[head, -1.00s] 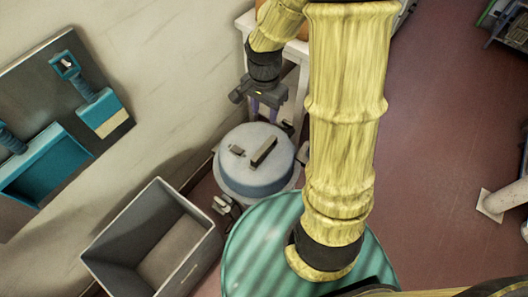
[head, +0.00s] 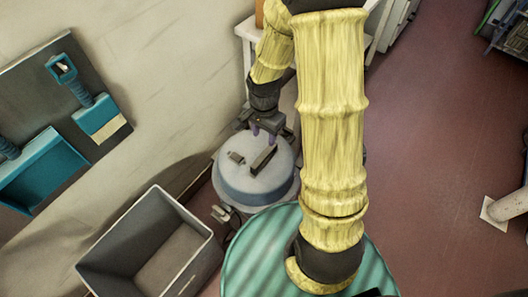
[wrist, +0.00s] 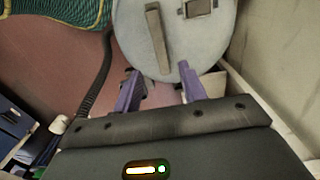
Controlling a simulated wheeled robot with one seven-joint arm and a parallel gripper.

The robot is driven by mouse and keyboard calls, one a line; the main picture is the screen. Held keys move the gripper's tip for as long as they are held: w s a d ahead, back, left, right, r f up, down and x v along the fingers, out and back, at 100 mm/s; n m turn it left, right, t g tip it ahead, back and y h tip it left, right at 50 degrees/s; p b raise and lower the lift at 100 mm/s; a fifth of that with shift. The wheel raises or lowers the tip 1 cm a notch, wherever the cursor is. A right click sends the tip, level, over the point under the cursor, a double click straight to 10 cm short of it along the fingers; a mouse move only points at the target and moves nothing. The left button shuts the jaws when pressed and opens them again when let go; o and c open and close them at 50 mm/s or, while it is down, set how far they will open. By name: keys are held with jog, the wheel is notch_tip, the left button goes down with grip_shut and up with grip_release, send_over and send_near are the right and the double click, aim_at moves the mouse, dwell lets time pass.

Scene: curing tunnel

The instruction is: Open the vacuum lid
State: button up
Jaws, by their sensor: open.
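The vacuum lid (head: 245,180) is a round blue-grey cover on a canister, and it sits flat and closed. A dark bar handle (head: 263,160) stands on its top, with a small block beside it. My gripper (head: 264,138) is open and empty at the lid's far side, its purple fingers close to the handle's far end. In the wrist view the two fingers (wrist: 160,88) point at the lid's edge (wrist: 212,60), and the handle (wrist: 157,38) lies ahead of them. I cannot tell whether the fingers touch the lid.
A grey open bin (head: 120,240) stands left of the canister. A green ribbed drum (head: 255,255) stands close in front. A blue dustpan (head: 45,170) and brush (head: 95,110) hang on the wall board.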

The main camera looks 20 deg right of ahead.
aim_at(264, 155)
notch_tip(264, 155, down, 9)
jog(key=shift+f+b, duration=0.2)
jog(key=shift+b, duration=0.9)
jog(key=shift+c, duration=0.2)
grip_shut()
